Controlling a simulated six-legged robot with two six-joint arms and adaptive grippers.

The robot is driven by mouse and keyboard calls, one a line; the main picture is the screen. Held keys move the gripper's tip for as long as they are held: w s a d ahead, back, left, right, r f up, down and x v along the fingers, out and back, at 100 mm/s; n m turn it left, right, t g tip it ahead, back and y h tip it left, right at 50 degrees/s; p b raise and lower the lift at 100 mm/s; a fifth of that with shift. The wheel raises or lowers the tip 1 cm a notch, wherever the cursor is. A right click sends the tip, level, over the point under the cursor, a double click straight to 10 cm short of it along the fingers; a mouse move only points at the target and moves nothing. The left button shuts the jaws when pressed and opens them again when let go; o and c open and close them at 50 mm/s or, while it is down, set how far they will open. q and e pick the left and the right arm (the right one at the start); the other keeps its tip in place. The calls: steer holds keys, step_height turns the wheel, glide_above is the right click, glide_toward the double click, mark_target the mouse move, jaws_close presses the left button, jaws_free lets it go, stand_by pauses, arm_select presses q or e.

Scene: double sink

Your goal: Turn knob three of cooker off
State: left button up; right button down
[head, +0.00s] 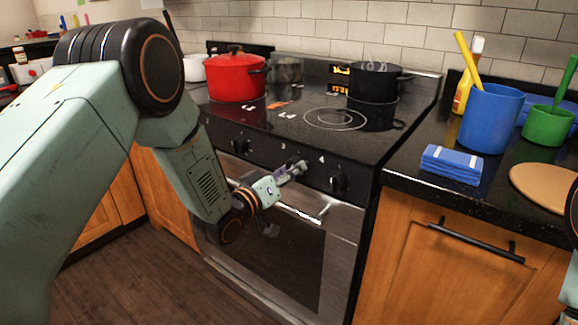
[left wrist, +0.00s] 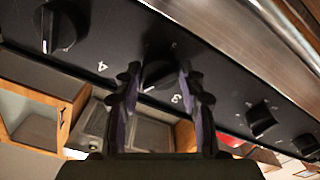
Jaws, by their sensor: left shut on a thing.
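The cooker (head: 270,254) has a black front panel with several black knobs and white numbers. My left gripper (head: 293,170) reaches the panel between the numbers 3 and 4. In the left wrist view its two dark fingers stand on both sides of knob three (left wrist: 158,74), shut on it, with the number 3 beside it. My right gripper is out of view.
A red pot (head: 235,78) and a black pot (head: 374,82) stand on the cooktop. The oven handle (head: 309,216) runs just below the panel. The right counter holds a blue cloth (head: 451,164), a blue cup (head: 489,118) and a green cup (head: 548,126).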

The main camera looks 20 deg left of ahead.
arm_select(q)
steer(key=n+p, duration=0.2)
steer(key=n, duration=0.3)
steer(key=shift+n, duration=0.4)
stand_by(0.4)
steer(key=o, duration=1.2)
steer(key=shift+c, duration=0.2)
steer(key=v, duration=1.2)
steer(key=shift+r, duration=0.1)
